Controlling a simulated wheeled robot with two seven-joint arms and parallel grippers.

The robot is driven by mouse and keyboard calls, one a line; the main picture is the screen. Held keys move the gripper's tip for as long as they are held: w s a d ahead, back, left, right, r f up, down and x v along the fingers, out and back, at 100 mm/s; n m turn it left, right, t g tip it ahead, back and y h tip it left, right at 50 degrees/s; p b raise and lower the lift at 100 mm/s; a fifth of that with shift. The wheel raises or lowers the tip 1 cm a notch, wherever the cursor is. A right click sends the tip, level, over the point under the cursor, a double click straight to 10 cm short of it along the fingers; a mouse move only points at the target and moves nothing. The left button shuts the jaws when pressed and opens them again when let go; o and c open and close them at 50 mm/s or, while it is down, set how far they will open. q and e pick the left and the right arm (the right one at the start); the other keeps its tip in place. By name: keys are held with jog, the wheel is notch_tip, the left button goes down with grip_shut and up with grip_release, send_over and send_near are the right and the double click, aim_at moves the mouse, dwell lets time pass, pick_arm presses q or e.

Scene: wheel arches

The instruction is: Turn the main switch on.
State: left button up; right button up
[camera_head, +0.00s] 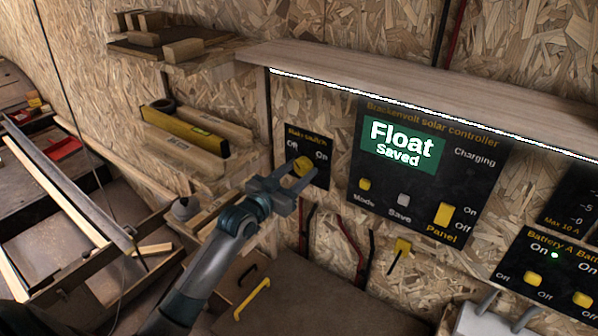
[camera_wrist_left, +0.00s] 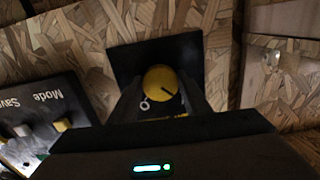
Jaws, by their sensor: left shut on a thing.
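The main switch is a round yellow knob (camera_head: 303,167) on a small black plate (camera_head: 321,178) on the chipboard wall, with "Off" lettered on the left and "On" on the right. In the left wrist view the knob (camera_wrist_left: 160,79) sits between my two fingers, and a dark pointer line shows on its face. My left gripper (camera_head: 301,180) is shut on the knob, coming from below and in front. Its fingers hide part of the knob in the head view. My right gripper is not in view.
The solar controller panel (camera_head: 480,179), its screen reading "Float Saved", is right of the switch. A wooden shelf (camera_head: 400,82) juts out above. Shelves with a yellow level (camera_head: 185,130) are on the left. A yellow-handled drawer (camera_head: 237,279) is below.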

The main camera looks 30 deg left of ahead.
pick_arm(q)
jog(key=m, duration=0.4)
jog(key=shift+a+m, duration=0.1)
jog(key=shift+m, duration=0.3)
jog(key=m+p, duration=0.1)
jog(key=m, duration=0.3)
jog(key=shift+r+m, duration=0.15)
jog(key=shift+m, duration=0.15)
jog(key=m, duration=0.4)
jog(key=shift+m+p, duration=0.5)
jog(key=shift+m, duration=1.6)
jog(key=o, duration=1)
jog(key=shift+o, duration=0.2)
